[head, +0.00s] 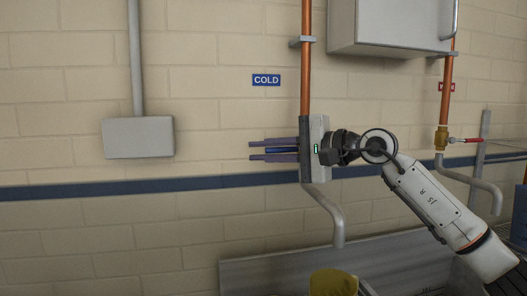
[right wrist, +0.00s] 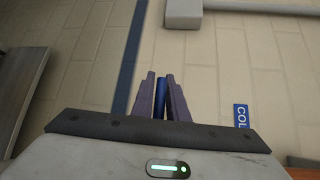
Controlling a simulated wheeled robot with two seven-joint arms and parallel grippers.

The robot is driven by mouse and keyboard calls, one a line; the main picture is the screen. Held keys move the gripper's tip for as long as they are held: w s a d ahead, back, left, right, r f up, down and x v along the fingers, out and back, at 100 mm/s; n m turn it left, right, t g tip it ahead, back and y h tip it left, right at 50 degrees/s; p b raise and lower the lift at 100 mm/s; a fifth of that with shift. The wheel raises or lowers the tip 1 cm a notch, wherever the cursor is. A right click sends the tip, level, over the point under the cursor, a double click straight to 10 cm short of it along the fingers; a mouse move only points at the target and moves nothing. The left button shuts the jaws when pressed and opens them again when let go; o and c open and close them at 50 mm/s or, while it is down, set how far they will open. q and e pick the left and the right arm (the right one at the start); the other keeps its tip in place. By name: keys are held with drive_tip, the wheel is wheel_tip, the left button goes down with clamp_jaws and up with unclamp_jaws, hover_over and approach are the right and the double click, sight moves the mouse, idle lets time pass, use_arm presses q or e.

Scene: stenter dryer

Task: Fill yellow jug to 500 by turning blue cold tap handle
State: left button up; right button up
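The blue cold tap handle (head: 272,150) points left from the copper pipe under the COLD sign. My right gripper (head: 262,150) reaches in from the right, its two purple-grey fingers above and below the handle. In the right wrist view the handle (right wrist: 160,98) fills the narrow gap between the fingers (right wrist: 161,82), so the gripper looks shut on it. The gripper body hides the tap valve. The yellow jug (head: 333,283) shows only its top at the bottom edge, below the grey spout (head: 336,222). Its scale, water level and any flow are not visible. My left gripper is not in view.
A grey sink or trough (head: 250,272) runs along the wall below. A second tap with a red handle (head: 466,140) and its own spout stands at the right. A grey wall box (head: 138,138) is at left, and a cabinet (head: 385,25) hangs above. The COLD sign (head: 266,80) is on the wall.

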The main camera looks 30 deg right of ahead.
clamp_jaws()
idle(0.7)
drive_tip(key=shift+b, duration=0.4)
drive_tip(key=r+m+t+b, duration=0.1)
drive_tip(key=r+m+y+b, duration=0.1)
drive_tip(key=r+m+t+b, duration=0.1)
drive_tip(key=shift+d+r+t+y, duration=0.3)
drive_tip(key=shift+r, duration=0.05)
